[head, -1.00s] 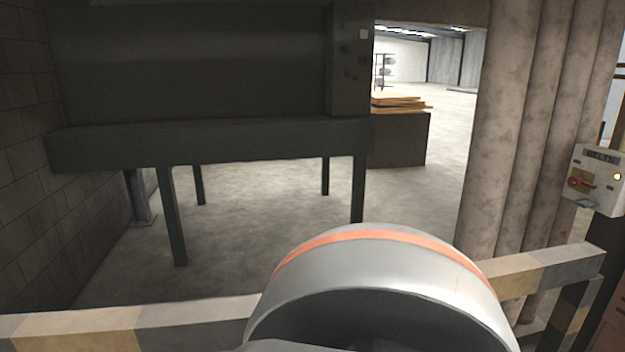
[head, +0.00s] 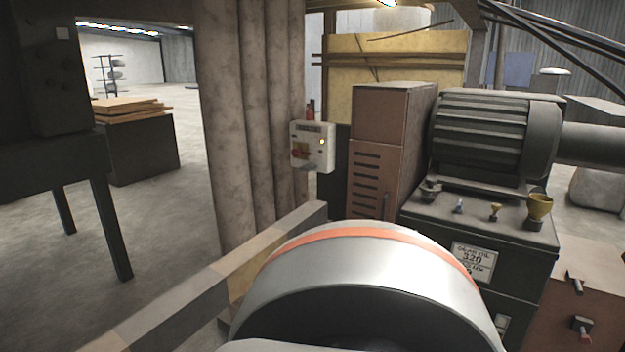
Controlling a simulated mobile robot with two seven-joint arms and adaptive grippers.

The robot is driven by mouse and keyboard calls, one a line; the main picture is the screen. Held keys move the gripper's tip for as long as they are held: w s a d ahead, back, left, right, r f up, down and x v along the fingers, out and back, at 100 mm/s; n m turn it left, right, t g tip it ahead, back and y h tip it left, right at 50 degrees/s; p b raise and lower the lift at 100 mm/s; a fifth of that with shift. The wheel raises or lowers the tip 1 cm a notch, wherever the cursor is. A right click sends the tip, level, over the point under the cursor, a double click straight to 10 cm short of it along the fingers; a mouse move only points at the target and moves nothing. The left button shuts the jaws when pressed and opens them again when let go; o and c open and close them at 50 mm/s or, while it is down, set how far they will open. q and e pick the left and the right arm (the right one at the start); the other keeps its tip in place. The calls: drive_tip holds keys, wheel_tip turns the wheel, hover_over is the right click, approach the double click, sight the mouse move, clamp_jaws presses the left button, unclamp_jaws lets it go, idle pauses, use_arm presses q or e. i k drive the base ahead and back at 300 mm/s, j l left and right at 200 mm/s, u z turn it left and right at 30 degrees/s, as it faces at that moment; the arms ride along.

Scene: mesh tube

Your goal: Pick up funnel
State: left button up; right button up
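A yellow funnel-shaped cup (head: 540,207) stands upright on a small dark base on top of the dark green machine cabinet (head: 420,232), at its right front corner. A smaller yellow piece (head: 495,211), a small bluish-grey piece (head: 459,205) and a grey funnel-like piece (head: 431,190) stand in a row to its left on the same top. I cannot tell for sure which of these is the task's funnel. Neither of my grippers shows in the head view.
A large ribbed motor (head: 485,135) stands behind the small pieces. A brown vented cabinet (head: 385,150) is to its left. A striped rail (head: 230,270) crosses in front at left. Open floor (head: 160,220) is at left.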

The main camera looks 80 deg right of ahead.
sight(538, 205)
drive_tip(key=z, duration=3.9)
drive_tip(key=i+l, duration=1.1)
drive_tip(key=i, duration=0.2)
